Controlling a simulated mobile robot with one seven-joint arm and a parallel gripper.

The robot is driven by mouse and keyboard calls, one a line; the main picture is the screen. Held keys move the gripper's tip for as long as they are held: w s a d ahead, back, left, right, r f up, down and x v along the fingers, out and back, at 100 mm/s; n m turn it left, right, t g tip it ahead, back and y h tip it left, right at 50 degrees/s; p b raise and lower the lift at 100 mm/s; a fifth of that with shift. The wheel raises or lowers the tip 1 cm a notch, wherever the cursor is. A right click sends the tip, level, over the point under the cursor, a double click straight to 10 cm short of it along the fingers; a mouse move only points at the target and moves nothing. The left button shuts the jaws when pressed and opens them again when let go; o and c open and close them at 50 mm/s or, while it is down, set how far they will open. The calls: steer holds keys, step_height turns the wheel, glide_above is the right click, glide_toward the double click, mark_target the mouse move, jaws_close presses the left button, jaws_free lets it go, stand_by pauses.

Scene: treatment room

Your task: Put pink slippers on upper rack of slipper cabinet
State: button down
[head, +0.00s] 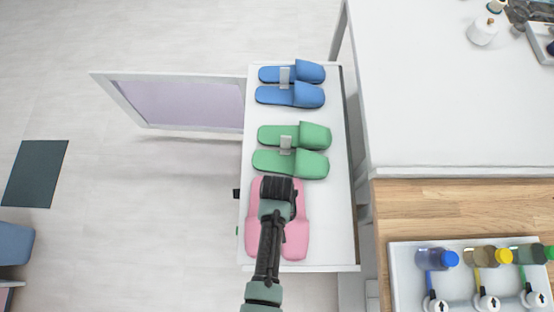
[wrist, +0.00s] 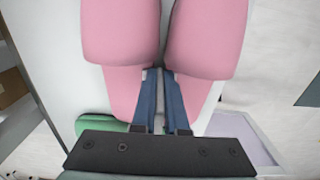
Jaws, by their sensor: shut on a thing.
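The pair of pink slippers (head: 296,238) is at the near end of the white slipper cabinet (head: 340,225), toes toward the bottom of the head view. My gripper (head: 278,190) is over the pair from above. In the wrist view, the gripper's blue fingers (wrist: 160,85) are closed between the two pink slippers (wrist: 205,35), on the narrow piece joining them. I cannot tell whether the pair touches the cabinet top or is slightly raised. The cabinet door (head: 185,103) stands open to the left. The racks inside are hidden from above.
Green slippers (head: 290,163) and blue slippers (head: 305,95) lie farther back on the cabinet top, each pair with a grey clip. A white counter (head: 450,110) and a tray (head: 400,270) with bottles stand right.

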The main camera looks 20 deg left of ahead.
steer(key=c, duration=1.4)
jaws_free()
steer(key=shift+f, duration=0.15)
steer(key=o, duration=0.5)
steer(key=shift+c, duration=0.2)
